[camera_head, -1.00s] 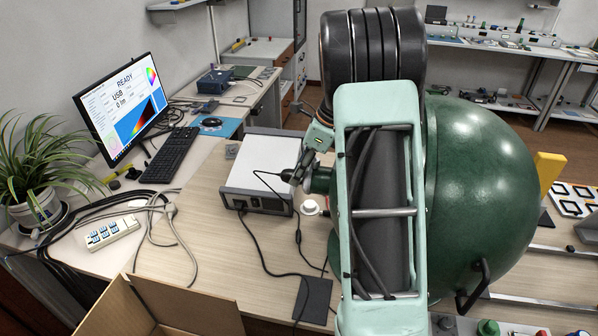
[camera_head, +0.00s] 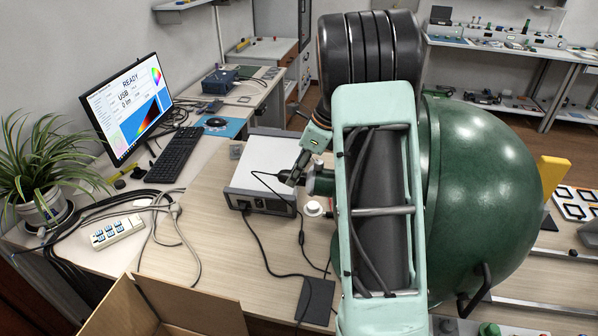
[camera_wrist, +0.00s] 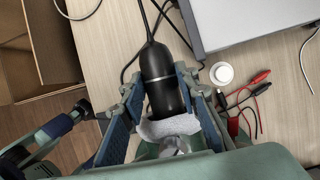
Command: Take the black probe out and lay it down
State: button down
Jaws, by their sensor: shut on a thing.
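The black probe (camera_wrist: 158,68) is a dark cylinder with a cable from its far end. My gripper (camera_wrist: 162,88) is shut on it, with a blue-padded finger on each side in the wrist view. In the head view the probe (camera_head: 284,177) points toward the short dark port (camera_head: 323,183) of the big green sphere (camera_head: 485,185). My arm hides part of the sphere. A pale, rough-edged piece (camera_wrist: 168,127) shows at the probe's near end in the wrist view. I cannot tell whether the probe's tip is fully clear of the port.
A white-topped instrument box (camera_head: 265,168) stands left of the port. A small white round piece (camera_head: 313,208) and red and black clips (camera_wrist: 245,95) lie on the bench. A black flat block (camera_head: 315,300) and an open cardboard box (camera_head: 165,305) are in front. Bare wood (camera_head: 235,265) lies between.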

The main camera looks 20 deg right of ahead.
aim_at(281, 172)
jog(key=shift+w+a, duration=0.35)
jog(key=shift+a, duration=0.15)
jog(key=shift+p, duration=0.3)
jog(key=shift+w+a+p, duration=0.5)
jog(key=shift+w+a, duration=0.3)
jog(key=shift+a, duration=0.35)
